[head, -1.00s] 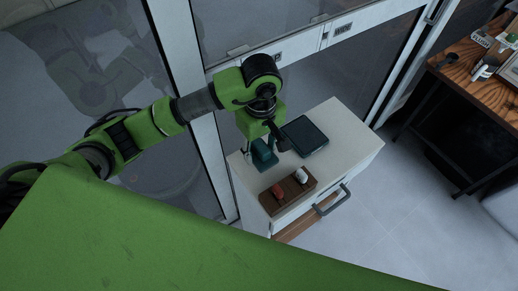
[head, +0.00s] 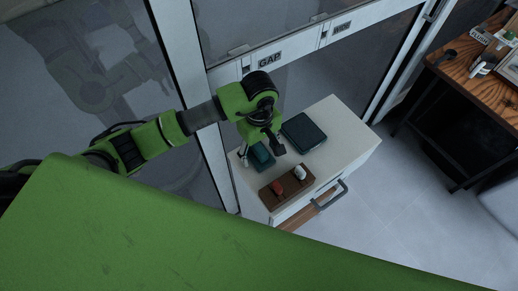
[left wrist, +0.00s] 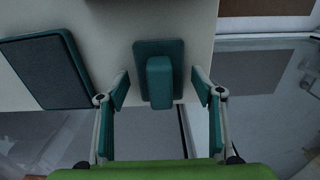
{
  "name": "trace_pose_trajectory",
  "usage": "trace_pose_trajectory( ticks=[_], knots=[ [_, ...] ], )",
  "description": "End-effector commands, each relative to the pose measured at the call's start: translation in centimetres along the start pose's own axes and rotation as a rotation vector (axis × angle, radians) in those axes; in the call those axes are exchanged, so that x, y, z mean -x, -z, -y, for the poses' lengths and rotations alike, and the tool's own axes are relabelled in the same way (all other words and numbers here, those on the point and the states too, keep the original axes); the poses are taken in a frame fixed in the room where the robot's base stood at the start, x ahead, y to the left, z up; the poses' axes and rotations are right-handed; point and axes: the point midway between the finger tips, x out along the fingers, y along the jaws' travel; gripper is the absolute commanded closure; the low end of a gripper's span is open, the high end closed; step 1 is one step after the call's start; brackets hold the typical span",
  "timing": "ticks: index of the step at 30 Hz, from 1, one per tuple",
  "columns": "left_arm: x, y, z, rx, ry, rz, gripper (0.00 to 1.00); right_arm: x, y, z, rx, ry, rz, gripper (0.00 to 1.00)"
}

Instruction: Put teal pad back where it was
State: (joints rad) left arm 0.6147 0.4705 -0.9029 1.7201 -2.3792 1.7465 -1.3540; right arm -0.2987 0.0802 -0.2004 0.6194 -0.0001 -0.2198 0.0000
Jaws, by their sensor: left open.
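The teal pad (head: 262,157), a flat plate with a raised block on top, rests on the pale cabinet top near its left edge. In the left wrist view the teal pad (left wrist: 158,80) lies between and slightly beyond the fingertips. My left gripper (head: 261,148) is above it, partly covering it in the head view. In the left wrist view my left gripper (left wrist: 161,90) is open, with a gap on each side of the block. My right gripper is not in view.
A dark flat tray-like thing (head: 304,132) lies right of the pad. A brown tray (head: 270,198) with a red and a white item sits in front. The cabinet (head: 348,132) has a grey handle (head: 331,196). Glass panels stand behind; a cluttered wooden table (head: 480,82) is at right.

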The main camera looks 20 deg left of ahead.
Motion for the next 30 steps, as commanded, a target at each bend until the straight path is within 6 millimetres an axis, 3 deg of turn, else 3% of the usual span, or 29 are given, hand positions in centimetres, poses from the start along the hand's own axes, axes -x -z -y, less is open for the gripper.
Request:
trace_pose_trajectory(
  ticks=[7,15,21,30],
  knots=[
    [1.8,0.1,-0.1,0.001,-0.003,-0.002,0.39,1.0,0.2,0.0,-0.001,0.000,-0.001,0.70],
    [7.6,0.1,-0.1,0.000,-0.003,-0.003,0.39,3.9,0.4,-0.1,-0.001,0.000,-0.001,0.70],
    [10.8,0.1,-0.1,0.000,-0.002,-0.002,0.39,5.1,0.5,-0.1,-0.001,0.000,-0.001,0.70],
    [12.1,0.0,0.0,0.001,0.000,0.000,0.39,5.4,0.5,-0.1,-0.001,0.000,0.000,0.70]
  ],
)
